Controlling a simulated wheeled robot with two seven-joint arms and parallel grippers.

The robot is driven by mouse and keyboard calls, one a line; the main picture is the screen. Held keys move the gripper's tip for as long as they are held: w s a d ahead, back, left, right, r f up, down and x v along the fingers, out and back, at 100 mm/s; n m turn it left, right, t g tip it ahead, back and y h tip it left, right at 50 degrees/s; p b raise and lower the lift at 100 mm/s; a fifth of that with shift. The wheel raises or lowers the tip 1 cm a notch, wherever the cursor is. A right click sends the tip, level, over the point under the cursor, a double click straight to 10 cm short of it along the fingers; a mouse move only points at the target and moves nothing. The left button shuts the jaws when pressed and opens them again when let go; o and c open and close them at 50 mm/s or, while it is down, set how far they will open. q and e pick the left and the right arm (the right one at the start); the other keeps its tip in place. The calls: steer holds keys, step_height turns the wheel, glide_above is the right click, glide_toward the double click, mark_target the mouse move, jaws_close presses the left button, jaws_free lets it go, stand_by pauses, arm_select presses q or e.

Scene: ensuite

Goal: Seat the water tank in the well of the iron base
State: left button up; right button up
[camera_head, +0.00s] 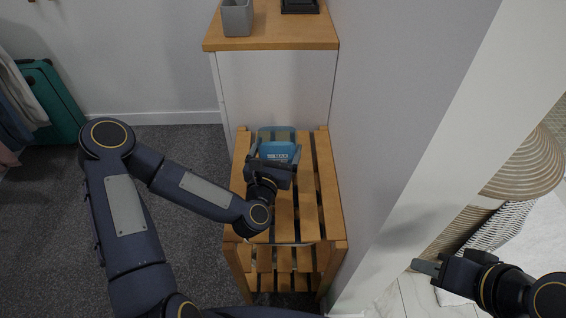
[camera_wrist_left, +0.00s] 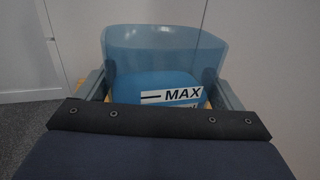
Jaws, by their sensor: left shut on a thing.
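The water tank (camera_head: 279,150) is a see-through blue tub with a white MAX label, over the far end of a slatted wooden bench. In the left wrist view, the tank (camera_wrist_left: 150,48) stands upright, with bluer water in its lower part. My left gripper (camera_head: 275,158) is shut on it, one finger at each side; the fingers also show in the left wrist view (camera_wrist_left: 160,90). I cannot tell whether the tank touches anything below. I cannot make out the iron base or its well. My right gripper (camera_head: 426,266) is far right, away from the bench, apparently empty; its opening is unclear.
The slatted bench (camera_head: 284,217) stands against the wall at its right. A white cabinet (camera_head: 275,85) with a wooden top rises behind it, carrying a grey cup (camera_head: 237,18). A teal suitcase (camera_head: 60,110) is far left. A woven basket (camera_head: 497,226) is at right.

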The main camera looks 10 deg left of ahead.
arm_select(q)
steer(key=w+f, duration=0.1)
steer(key=f, duration=0.1)
steer(key=w+d+f, duration=0.1)
steer(key=w+f, duration=0.1)
steer(key=shift+b, duration=0.4)
steer(key=shift+w+f+b, duration=0.15)
steer(key=shift+f+b, duration=0.15)
steer(key=shift+f, duration=0.55)
steer(key=shift+w+f+b, duration=0.1)
steer(key=shift+f+b, duration=0.2)
steer(key=shift+f, duration=0.5)
steer(key=shift+f, duration=0.1)
steer(key=shift+f, duration=0.1)
steer(key=o, duration=1)
steer(key=shift+c, duration=0.2)
